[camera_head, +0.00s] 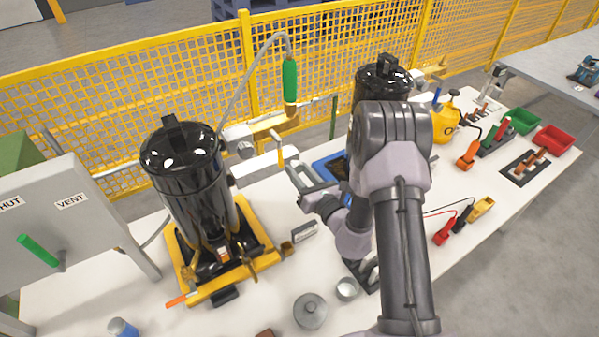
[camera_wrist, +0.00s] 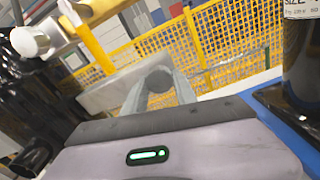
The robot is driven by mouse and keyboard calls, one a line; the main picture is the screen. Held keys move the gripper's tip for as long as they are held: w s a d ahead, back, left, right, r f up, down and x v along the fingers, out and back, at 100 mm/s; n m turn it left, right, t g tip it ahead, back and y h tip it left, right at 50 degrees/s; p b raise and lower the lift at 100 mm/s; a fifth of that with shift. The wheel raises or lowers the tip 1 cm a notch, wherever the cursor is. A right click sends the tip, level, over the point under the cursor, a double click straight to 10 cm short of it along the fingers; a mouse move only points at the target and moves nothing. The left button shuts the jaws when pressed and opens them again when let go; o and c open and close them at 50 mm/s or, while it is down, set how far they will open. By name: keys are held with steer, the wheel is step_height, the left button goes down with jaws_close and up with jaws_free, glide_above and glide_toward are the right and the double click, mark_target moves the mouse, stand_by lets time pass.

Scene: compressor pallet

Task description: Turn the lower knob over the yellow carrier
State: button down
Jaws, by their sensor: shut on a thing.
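The yellow carrier (camera_head: 215,283) stands on the white table at the left, with a black canister (camera_head: 190,190) upright in it. A pale grey block (camera_head: 258,163) juts out to the right of the canister; it also shows in the wrist view (camera_wrist: 110,88). My gripper (camera_head: 297,178) is at this block's right end. In the wrist view my gripper (camera_wrist: 158,82) is shut around a small rounded grey part, which looks like the lower knob (camera_wrist: 160,79). The fingers hide most of it. A grey knob (camera_head: 245,149) sits higher, under a white fitting.
A yellow lever (camera_head: 281,150) hangs close behind my gripper. A green-handled hose (camera_head: 290,82) hangs above. A second black canister (camera_head: 382,83) stands behind my arm. A blue tray (camera_head: 325,163) lies right of my gripper, and a grey lid (camera_head: 310,311) lies in front.

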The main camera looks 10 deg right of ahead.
steer(key=c, duration=1)
jaws_free()
steer(key=v, duration=1.7)
steer(key=shift+s, duration=0.2)
steer(key=shift+r, duration=0.1)
